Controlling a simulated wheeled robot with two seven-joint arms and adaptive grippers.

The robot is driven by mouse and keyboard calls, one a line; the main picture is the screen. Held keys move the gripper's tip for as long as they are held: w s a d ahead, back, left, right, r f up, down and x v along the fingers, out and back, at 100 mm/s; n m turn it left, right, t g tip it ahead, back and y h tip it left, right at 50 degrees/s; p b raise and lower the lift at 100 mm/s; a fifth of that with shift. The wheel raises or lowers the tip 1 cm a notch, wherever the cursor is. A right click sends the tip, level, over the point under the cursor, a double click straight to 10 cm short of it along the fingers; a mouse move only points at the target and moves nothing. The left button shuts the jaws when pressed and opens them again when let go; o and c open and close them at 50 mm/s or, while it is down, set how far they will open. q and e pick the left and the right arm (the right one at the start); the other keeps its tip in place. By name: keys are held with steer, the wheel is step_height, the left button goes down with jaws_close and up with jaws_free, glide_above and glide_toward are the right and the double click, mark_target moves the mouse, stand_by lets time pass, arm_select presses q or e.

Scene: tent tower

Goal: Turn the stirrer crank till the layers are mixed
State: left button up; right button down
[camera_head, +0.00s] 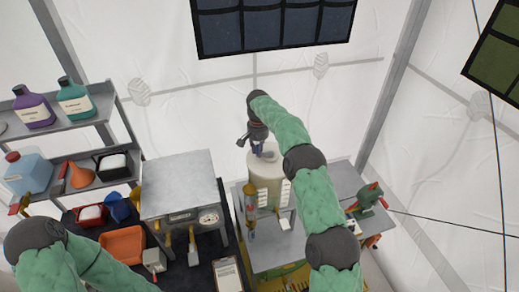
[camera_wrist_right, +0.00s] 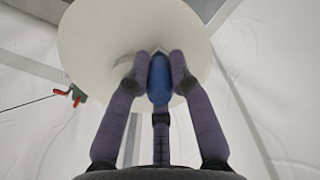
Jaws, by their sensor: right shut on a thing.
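The stirrer vessel (camera_head: 265,182) is a cream cylinder with a pale round lid, standing on a grey metal table behind my right arm. In the right wrist view its lid (camera_wrist_right: 95,45) fills the upper middle. My right gripper (camera_head: 258,146) is above the lid. In the right wrist view its fingers (camera_wrist_right: 160,70) are closed around a blue crank handle (camera_wrist_right: 159,80). The crank arm is mostly hidden by the fingers. The layers inside cannot be seen. My left arm shows at the lower left, but its gripper is out of view.
A tube with yellow and red parts (camera_head: 250,212) stands at the vessel's front left. A grey metal box (camera_head: 180,183) with a gauge is left of it. A green and red tool (camera_head: 368,197) sits at the right. Shelves with bottles (camera_head: 76,100) stand far left.

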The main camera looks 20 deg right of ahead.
steer(key=m, duration=0.1)
steer(key=w+m+p, duration=0.1)
steer(key=m, duration=0.1)
steer(key=shift+w+d+m, duration=0.25)
steer(key=shift+m, duration=0.15)
steer(key=shift+w+d+f+m, duration=0.1)
steer(key=shift+w+d+m, duration=0.3)
steer(key=shift+m, duration=0.65)
steer(key=shift+w+d+m, duration=0.25)
steer(key=shift+w+m, duration=0.1)
steer(key=shift+m, duration=0.7)
steer(key=shift+d, duration=0.1)
steer(key=c, duration=1.1)
jaws_free()
steer(key=shift+w, duration=0.1)
